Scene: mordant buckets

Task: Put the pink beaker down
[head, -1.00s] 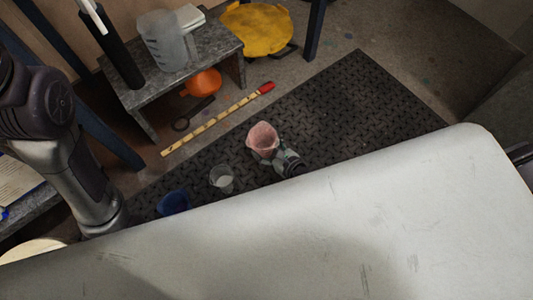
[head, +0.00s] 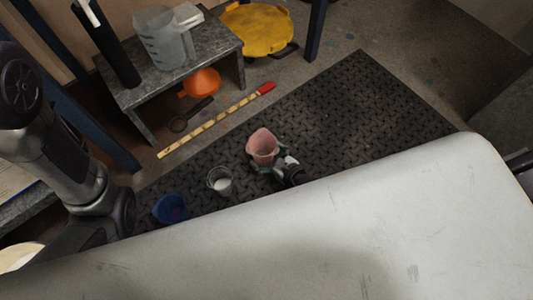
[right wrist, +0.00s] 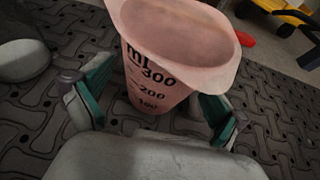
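The pink beaker (head: 263,146) stands upright on the dark patterned mat, as far as I can tell. In the right wrist view the beaker (right wrist: 165,75) shows its wide spouted rim and black volume marks; its base is partly hidden by my gripper. My right gripper (head: 270,165) is low at the beaker's near side. Its green-padded fingers (right wrist: 158,95) are spread on both sides of the beaker, with a gap visible at the left finger. My left arm (head: 75,180) comes in at the left; its gripper is not seen.
A clear cup (head: 220,182) with white contents and a blue container (head: 171,208) stand left of the beaker. A measuring stick (head: 215,122) and orange funnel (head: 202,82) lie beyond. A grey bench (head: 215,55) carries a clear jug (head: 163,40). The mat's right side is clear.

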